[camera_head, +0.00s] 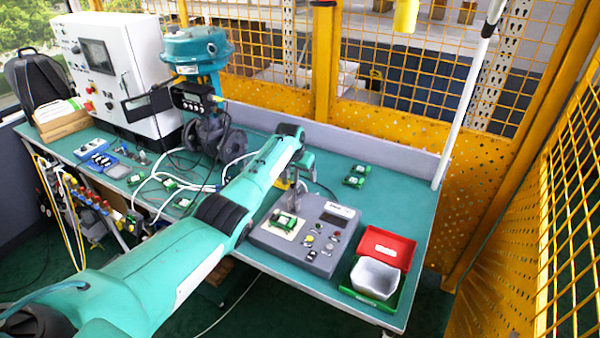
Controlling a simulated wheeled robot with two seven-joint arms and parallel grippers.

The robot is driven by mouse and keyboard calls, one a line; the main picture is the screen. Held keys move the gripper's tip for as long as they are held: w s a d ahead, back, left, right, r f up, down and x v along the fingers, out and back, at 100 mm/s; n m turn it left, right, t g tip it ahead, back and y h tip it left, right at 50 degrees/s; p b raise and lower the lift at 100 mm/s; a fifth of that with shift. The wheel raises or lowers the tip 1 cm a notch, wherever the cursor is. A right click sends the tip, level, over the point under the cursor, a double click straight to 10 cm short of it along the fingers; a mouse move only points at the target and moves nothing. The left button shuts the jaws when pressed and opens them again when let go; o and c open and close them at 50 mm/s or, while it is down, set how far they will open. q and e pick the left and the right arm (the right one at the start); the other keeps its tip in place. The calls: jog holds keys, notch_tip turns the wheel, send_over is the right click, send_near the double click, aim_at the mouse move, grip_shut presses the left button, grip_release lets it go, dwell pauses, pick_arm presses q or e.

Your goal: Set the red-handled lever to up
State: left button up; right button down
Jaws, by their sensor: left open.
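I cannot make out a red-handled lever for certain. My left gripper (293,203) is open, pointing down over the back left of this box. It hangs just above and behind a green circuit board (284,220) on a pale pad. Whether its fingertips touch anything is unclear. My left arm hides part of the bench and what lies behind it. My right gripper is out of view.
A red and green bin (390,247) with a white tray (374,277) sits at the bench's right front. A teal valve actuator (196,48) and a white cabinet (140,50) stand at the back left. Loose cables cross the middle. The bench's right rear is mostly clear.

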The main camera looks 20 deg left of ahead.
pick_arm(q)
jog(key=shift+r, duration=0.1)
jog(key=shift+v, duration=0.8)
jog(key=b+v, duration=0.2)
jog(key=v, duration=1)
